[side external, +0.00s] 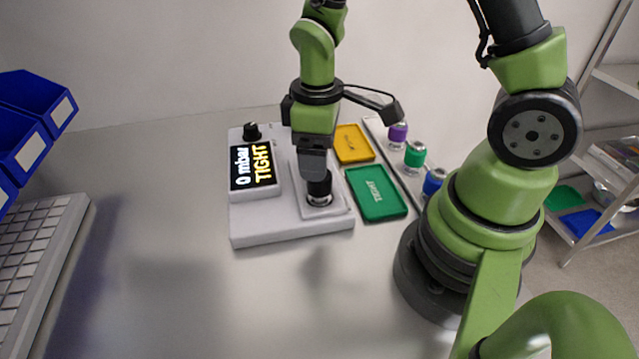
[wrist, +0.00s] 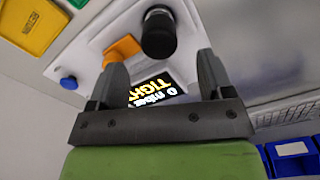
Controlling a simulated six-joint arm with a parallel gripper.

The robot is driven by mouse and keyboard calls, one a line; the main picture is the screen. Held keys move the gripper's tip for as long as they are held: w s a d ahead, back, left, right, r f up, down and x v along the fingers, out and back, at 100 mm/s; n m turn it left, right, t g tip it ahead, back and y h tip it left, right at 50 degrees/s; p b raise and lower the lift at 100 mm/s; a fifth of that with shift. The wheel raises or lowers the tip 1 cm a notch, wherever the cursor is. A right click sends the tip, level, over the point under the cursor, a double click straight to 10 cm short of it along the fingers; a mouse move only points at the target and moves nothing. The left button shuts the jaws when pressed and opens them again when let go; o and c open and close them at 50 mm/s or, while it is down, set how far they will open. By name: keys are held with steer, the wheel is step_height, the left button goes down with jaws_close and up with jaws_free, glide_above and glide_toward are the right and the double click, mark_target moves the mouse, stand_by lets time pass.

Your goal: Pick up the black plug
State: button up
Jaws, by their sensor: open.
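The black plug (side external: 319,187) stands upright in the metal seat on the right part of the grey test station (side external: 290,230). In the wrist view the plug (wrist: 159,35) shows as a dark cylinder beyond the fingertips, near the top. My gripper (side external: 316,166) is close above the plug in the side view, which hides part of the plug's top. In the wrist view my gripper (wrist: 160,72) is open, with its fingers apart and nothing between them. Whether a finger touches the plug cannot be told.
The station's display (side external: 253,167) reads "0 mbar TIGHT". An orange part (wrist: 122,48) stands beside the plug. A green tray (side external: 376,193) and a yellow tray (side external: 353,144) lie to the right, then purple, green and blue plugs (side external: 433,182).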

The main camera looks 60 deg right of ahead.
mark_target(320, 187)
steer(key=shift+f, duration=2.8)
steer(key=c, duration=1.1)
steer(key=shift+c, duration=0.3)
steer(key=shift+r, duration=0.1)
